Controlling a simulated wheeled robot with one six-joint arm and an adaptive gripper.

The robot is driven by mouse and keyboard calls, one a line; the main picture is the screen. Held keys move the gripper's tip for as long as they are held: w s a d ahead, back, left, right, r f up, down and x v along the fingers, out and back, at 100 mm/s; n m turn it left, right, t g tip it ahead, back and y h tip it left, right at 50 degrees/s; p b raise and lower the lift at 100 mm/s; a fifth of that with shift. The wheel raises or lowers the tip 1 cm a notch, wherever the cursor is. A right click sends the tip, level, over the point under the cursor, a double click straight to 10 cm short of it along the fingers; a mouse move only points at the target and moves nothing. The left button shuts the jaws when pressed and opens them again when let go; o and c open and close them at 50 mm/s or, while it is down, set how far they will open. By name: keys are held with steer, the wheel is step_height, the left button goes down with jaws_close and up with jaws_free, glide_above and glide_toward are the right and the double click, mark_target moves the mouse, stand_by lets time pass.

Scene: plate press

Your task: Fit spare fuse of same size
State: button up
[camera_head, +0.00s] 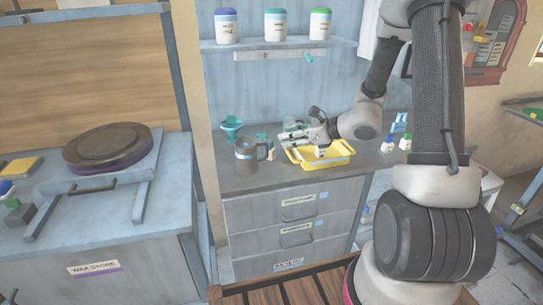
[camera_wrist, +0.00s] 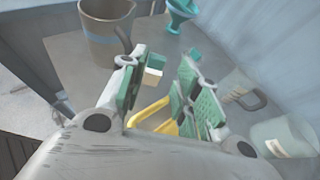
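My gripper (camera_head: 300,130) is over the back left part of the yellow basket (camera_head: 343,160) on the grey counter. In the wrist view its two green-padded fingers (camera_wrist: 165,88) stand apart, with no object clearly held between them. Part of the basket's yellow rim (camera_wrist: 150,110) shows between and below the fingers. A small cream block with a teal top (camera_wrist: 152,76) is seen past the left finger; it stands on the counter outside the basket. No fuse can be made out clearly in either view. The basket's contents are mostly hidden by my gripper.
A grey mug (camera_head: 246,155) and a teal funnel-like thing (camera_head: 232,126) stand left of the basket. Small white bottles (camera_head: 388,145) stand to its right. A shelf with several jars (camera_head: 276,25) hangs above. An arched red-framed board (camera_head: 497,35) is on the right wall.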

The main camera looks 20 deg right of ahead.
mark_target(272, 142)
steer(key=x, duration=0.7)
steer(key=shift+a+f, duration=0.15)
steer(key=shift+f, duration=0.2)
jaws_close()
steer(key=shift+r, duration=0.1)
